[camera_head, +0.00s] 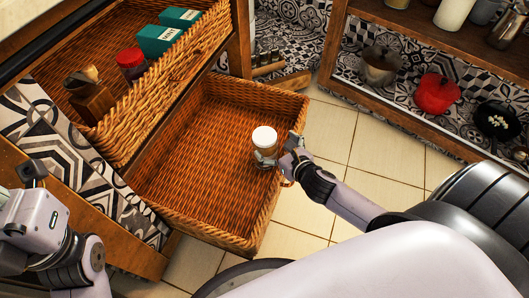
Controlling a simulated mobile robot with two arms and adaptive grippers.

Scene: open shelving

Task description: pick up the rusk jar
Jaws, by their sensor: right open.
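A small jar with a white lid (264,137), which I take as the rusk jar, stands upright inside the lower wicker basket near its right wall. Its body below the lid is partly hidden by my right gripper (277,151). That gripper is open at the jar's right side, with one finger in front of the body and the other to the right. I cannot tell whether the fingers touch it. My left gripper (30,174) is at the left edge, away from the jar. Its fingers do not show clearly.
The pulled-out lower basket (185,205) is otherwise bare. A right-hand shelf holds a red pot (436,93). Tiled floor (385,165) lies between.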

